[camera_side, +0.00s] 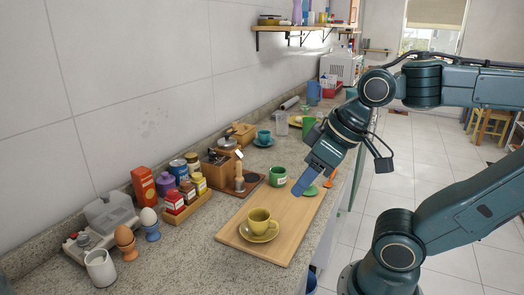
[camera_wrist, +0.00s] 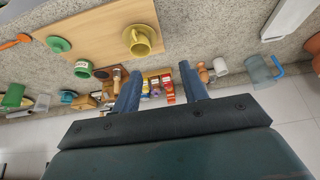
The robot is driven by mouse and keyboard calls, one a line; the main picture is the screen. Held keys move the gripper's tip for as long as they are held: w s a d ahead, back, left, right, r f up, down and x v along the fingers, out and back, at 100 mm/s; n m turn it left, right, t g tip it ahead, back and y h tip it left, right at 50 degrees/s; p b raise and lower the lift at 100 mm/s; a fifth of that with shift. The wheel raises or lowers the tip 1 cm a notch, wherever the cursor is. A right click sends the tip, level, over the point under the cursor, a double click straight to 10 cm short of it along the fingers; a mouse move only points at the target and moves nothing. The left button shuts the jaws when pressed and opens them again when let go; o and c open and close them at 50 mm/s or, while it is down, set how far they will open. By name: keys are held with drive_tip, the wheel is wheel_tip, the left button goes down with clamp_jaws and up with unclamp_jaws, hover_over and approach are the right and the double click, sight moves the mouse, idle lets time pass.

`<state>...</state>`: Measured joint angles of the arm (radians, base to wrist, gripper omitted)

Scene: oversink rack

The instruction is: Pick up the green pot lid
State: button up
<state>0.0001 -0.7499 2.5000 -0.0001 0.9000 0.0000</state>
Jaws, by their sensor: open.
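The green pot lid (camera_side: 311,190) lies flat on the wooden board, just right of my gripper's tip in the side view. It also shows at the upper left of the wrist view (camera_wrist: 58,44), well left of the fingers. My gripper (camera_side: 301,188) points down and left over the board's far part, and its finger partly overlaps the lid's edge in the side view. In the wrist view my gripper (camera_wrist: 160,85) has its two fingers wide apart with nothing held between them. The exact height above the lid is hard to judge.
The wooden board (camera_side: 232,236) also bears a yellow cup (camera_side: 259,219) on a saucer. A green mug (camera_side: 278,176) stands left of my gripper, and an orange utensil (camera_side: 329,178) lies to its right. Jars, a spice rack and egg cups (camera_side: 124,242) line the wall side.

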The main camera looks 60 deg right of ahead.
idle(0.3)
drive_tip(key=o, duration=0.9)
drive_tip(key=shift+w, duration=0.1)
drive_tip(key=w+d+m+g+h, duration=0.1)
drive_tip(key=w+d+m+g, duration=0.1)
drive_tip(key=w+d+m, duration=0.5)
drive_tip(key=w+d+m+g, duration=0.2)
drive_tip(key=d+m, duration=0.3)
drive_tip(key=d, duration=0.3)
drive_tip(key=d+f+m, duration=0.2)
drive_tip(key=d, duration=0.3)
drive_tip(key=s+d+f+m+g, duration=0.1)
drive_tip(key=d+f+m, duration=0.2)
drive_tip(key=d, duration=0.3)
drive_tip(key=d+f+m+y, duration=0.1)
drive_tip(key=d+f+m, duration=0.1)
drive_tip(key=d, duration=0.3)
drive_tip(key=shift+s+d+f+m+g, duration=0.15)
drive_tip(key=shift+f+m+g, duration=0.2)
drive_tip(key=shift+m, duration=0.25)
drive_tip(key=shift+f, duration=0.1)
